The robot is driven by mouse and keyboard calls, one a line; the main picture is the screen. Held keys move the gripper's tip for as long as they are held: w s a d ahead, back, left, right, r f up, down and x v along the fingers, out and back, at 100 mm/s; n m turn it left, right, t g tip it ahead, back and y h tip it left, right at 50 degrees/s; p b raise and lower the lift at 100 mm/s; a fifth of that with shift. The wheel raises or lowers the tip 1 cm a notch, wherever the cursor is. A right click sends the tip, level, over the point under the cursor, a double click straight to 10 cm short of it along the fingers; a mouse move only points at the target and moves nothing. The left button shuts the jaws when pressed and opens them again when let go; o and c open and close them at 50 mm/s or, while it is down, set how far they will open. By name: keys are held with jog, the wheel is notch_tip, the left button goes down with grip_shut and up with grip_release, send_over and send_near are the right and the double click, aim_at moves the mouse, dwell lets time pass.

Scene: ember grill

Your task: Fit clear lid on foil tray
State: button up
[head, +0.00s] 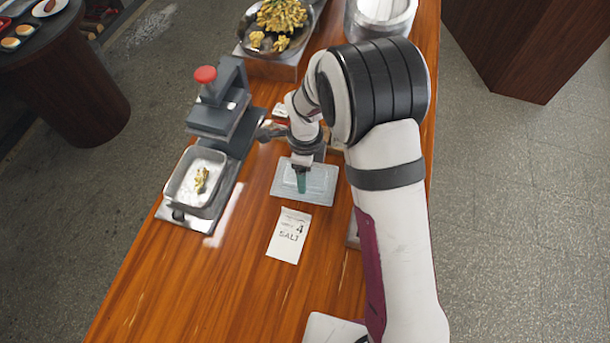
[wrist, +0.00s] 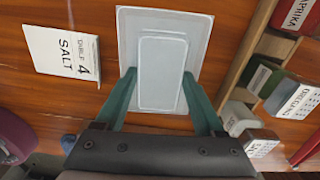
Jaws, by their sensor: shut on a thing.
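The clear lid (head: 318,183) is a pale, see-through rectangle with a raised middle, lying flat at or just above the wooden counter. It also shows in the wrist view (wrist: 163,65). My gripper (head: 301,184) points down over it, and its teal fingers (wrist: 160,78) are shut on the two sides of the raised part. I cannot tell whether the lid touches the counter. The foil tray (head: 174,187) is silver, open on top, with a little yellowish food (head: 201,180) inside. It sits left of the lid, apart from it, on the base of a grey press.
The grey press with a red knob (head: 205,75) stands behind the tray. A card reading "SALT" (head: 289,236) lies in front of the lid. A pan of food (head: 280,25) is at the back. A spice rack (wrist: 240,62) stands right in the wrist view. The front counter is mostly clear.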

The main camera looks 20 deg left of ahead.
notch_tip(320, 180, up, 7)
jog(key=shift+f, duration=0.1)
jog(key=s+a+r+n, duration=0.3)
jog(key=s+a+n, duration=0.25)
jog(key=a, duration=0.45)
jog(key=s+a+r+n, duration=0.35)
jog(key=a+n, duration=0.35)
jog(key=a, duration=0.4)
jog(key=shift+w+a+f+n, duration=0.2)
jog(key=shift+a+f+n, duration=0.25)
jog(key=shift+f+n, duration=0.65)
jog(key=shift+w+a+f+n, duration=0.25)
jog(key=shift+a+f+n, duration=0.25)
jog(key=shift+f, duration=1.2)
jog(key=shift+w+a+f+n, duration=0.2)
jog(key=shift+a+f+n, duration=0.4)
jog(key=shift+f, duration=0.8)
jog(key=shift+d, duration=0.15)
jog(key=o, duration=1.3)
notch_tip(320, 180, up, 16)
